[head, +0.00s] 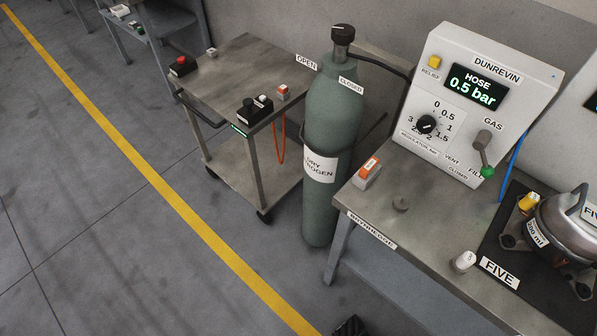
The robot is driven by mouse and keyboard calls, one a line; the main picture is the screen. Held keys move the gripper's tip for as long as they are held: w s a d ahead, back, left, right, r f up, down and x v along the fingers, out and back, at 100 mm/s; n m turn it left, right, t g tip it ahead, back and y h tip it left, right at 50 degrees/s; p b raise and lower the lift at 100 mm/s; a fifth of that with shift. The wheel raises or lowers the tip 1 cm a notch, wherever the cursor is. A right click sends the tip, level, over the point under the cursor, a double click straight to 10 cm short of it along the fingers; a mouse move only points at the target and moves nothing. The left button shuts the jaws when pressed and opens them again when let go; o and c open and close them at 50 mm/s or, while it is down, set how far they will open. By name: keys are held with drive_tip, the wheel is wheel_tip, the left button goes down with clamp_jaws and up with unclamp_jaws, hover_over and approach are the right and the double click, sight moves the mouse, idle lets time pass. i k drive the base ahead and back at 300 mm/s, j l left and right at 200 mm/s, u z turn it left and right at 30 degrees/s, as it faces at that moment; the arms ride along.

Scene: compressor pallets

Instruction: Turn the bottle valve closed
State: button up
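The green gas bottle (325,110) stands upright on the floor between a cart and a bench, with a "DRY NITROGEN" label. Its black valve knob (342,34) sits on top, with a dark hose leading right from the neck. An "OPEN" tag (306,61) is at the left of the bottle top and a "CLOSED" tag (351,86) is at its front right. I cannot tell the knob's turned position. A small dark ridged part at the bottom edge may be my gripper (350,327); it is mostly cut off, well below the valve and apart from it.
The metal bench (420,220) stands right of the bottle, the wheeled cart (240,70) left. Floor around the yellow line (150,170) is clear.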

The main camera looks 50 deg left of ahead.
sight(342, 34)
drive_tip(key=u, duration=1.75)
